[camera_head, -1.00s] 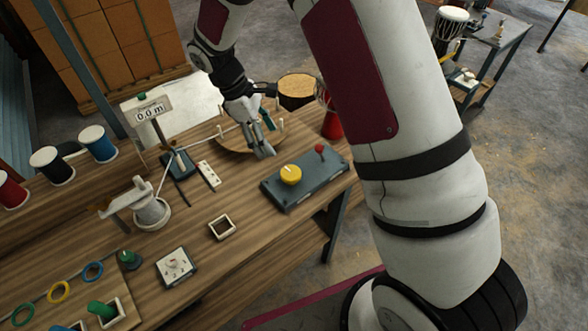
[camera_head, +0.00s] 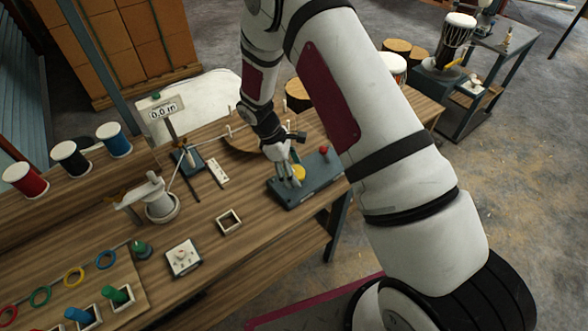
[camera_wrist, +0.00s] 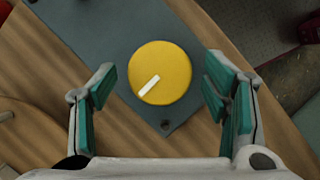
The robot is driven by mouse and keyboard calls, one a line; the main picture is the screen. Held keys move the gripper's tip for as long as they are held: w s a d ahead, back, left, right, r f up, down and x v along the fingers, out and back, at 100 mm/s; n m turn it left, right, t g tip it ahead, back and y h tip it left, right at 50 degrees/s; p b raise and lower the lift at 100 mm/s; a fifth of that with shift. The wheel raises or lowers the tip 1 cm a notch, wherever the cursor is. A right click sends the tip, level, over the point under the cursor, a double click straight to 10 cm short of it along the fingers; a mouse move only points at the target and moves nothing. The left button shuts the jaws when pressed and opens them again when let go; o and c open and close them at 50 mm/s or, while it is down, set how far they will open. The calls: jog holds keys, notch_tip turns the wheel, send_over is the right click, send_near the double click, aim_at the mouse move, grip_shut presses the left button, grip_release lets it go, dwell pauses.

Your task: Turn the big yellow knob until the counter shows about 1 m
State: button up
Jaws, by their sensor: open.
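The big yellow knob (camera_head: 299,173) sits on a dark grey panel (camera_head: 285,194) on the wooden bench. In the wrist view the knob (camera_wrist: 160,72) is round with a white pointer line aimed at the lower left. My gripper (camera_head: 291,177) is above the panel at the knob. Its teal-padded fingers (camera_wrist: 157,96) are open on either side of the knob, with gaps, not touching it in the wrist view. The counter (camera_head: 163,110) on a post reads 0.0 m.
A small red knob (camera_head: 323,150) stands on the same panel, right of the yellow one. A white winding device (camera_head: 159,204), a power strip (camera_head: 218,172) and a small square frame (camera_head: 229,221) lie to the left. Thread spools (camera_head: 70,158) stand at the back left.

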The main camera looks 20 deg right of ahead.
jog(key=shift+c, duration=0.3)
jog(key=c, duration=1.1)
jog(key=shift+f+m, duration=0.1)
jog(key=shift+m, duration=0.2)
jog(key=m+b, duration=0.1)
jog(key=m+g+b, duration=0.1)
jog(key=m+b, duration=0.1)
jog(key=shift+w+d+y, duration=0.15)
jog(key=shift+w+y, duration=0.05)
jog(key=shift+y, duration=0.2)
jog(key=m+y+b, duration=0.1)
jog(key=m, duration=0.2)
jog(key=m+g+y+b, duration=0.1)
jog(key=m, duration=0.1)
jog(key=shift+d+m, duration=0.1)
jog(key=shift+m, duration=0.3)
jog(key=m+y+b, duration=0.1)
jog(key=m, duration=0.1)
jog(key=m+y, duration=0.1)
jog(key=m, duration=0.2)
jog(key=shift+d+m+b, duration=0.1)
jog(key=shift+m+b, duration=0.2)
jog(key=shift+b, duration=0.1)
jog(key=m+y, duration=0.1)
jog(key=m, duration=0.3)
jog(key=shift+s+d+m+y, duration=0.1)
jog(key=shift+s+m+y, duration=0.05)
jog(key=shift+m+y, duration=0.2)
